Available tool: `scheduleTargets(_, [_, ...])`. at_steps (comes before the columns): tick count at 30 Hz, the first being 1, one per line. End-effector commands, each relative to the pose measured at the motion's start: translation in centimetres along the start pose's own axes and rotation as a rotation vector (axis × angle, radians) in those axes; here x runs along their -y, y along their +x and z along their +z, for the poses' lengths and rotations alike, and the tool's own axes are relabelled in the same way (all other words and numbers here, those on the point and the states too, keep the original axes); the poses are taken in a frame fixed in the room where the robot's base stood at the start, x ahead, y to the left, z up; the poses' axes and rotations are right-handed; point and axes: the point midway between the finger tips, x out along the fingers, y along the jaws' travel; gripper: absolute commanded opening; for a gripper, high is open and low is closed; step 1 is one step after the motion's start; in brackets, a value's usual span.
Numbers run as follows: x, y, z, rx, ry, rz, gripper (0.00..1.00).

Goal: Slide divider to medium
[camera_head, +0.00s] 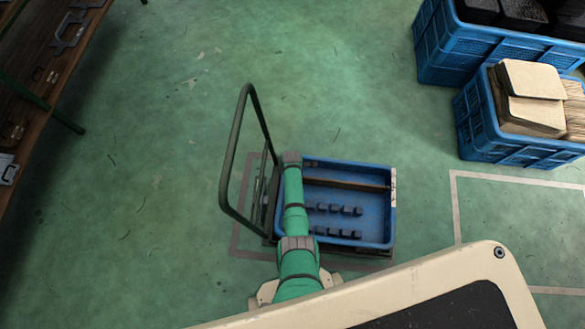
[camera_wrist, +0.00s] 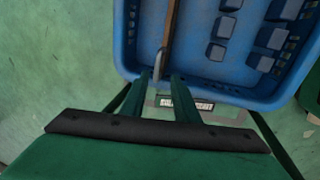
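The divider is a thin brown strip that runs across the upper part of the blue tray (camera_head: 345,242) in the head view (camera_head: 350,186). In the wrist view the divider (camera_wrist: 168,35) runs up from the near wall of the tray (camera_wrist: 127,45), and its near end shows just beyond my fingertips. My gripper (camera_wrist: 162,77) has its two green fingers apart with a gap between them. I cannot tell whether either finger touches the divider. In the head view my green arm covers the tray's left edge, and the fingers are hidden.
Several dark blue blocks (camera_head: 335,209) stand in two rows on the tray floor, below the divider. The tray sits on a cart with an upright handle (camera_head: 227,160) at left. Blue crates (camera_head: 475,125) stand at upper right. Green floor is clear above the tray.

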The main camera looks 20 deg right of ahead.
Motion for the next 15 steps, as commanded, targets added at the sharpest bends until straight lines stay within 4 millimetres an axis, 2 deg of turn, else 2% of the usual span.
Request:
scheduleTargets(9, [0.2, -4.0, -0.1, 0.0, -0.003, 0.001, 0.28])
scheduleTargets(15, [0.2, -6.0, -0.1, 0.0, -0.006, 0.0, 0.28])
